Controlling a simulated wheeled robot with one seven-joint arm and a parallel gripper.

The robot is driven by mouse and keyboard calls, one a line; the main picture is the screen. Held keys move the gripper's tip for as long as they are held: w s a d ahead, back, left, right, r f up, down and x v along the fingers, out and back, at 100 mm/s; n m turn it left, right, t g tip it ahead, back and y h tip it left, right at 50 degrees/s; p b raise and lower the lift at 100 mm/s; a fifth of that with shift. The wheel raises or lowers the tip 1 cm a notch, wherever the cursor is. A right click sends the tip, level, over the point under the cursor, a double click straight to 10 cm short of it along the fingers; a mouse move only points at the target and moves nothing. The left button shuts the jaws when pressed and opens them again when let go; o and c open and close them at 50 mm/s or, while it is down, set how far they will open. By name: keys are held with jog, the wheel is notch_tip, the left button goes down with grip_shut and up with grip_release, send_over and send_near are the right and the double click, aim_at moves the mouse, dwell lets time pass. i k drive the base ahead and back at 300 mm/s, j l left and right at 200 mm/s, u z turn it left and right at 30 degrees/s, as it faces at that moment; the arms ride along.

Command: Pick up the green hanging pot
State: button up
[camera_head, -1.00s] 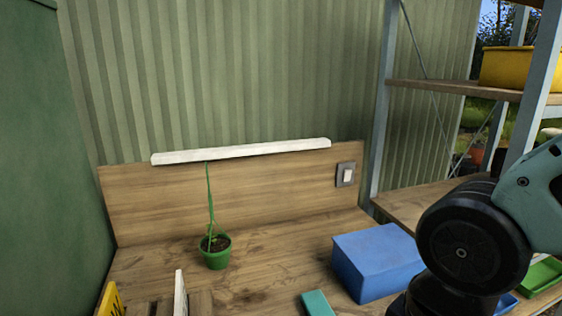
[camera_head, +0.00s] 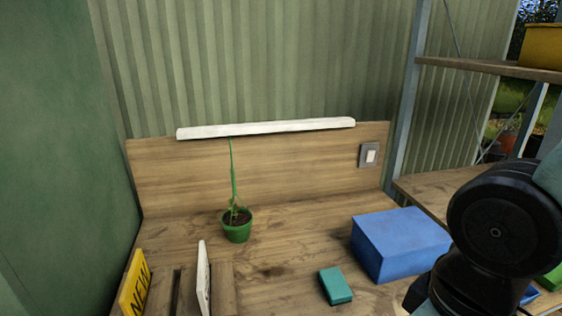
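A green pot (camera_head: 237,232) with dark soil and a tall thin green plant (camera_head: 233,180) stands upright on the wooden bench, left of the middle. No hanger or hook shows on it. Part of my arm, dark with a pale green link, shows at the right edge. My gripper is not in view. Nothing touches the pot.
A blue box (camera_head: 398,246) and a small teal box (camera_head: 335,286) sit right of the pot. A yellow sign (camera_head: 134,284) and a white card (camera_head: 203,278) stand front left. A wooden backboard (camera_head: 270,168) with a white bar (camera_head: 266,129) rises behind. Shelving (camera_head: 480,68) is at right.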

aim_at(237, 222)
jog(key=i+u, duration=0.35)
jog(key=u, duration=0.15)
jog(key=i+u, duration=0.35)
jog(key=u, duration=0.15)
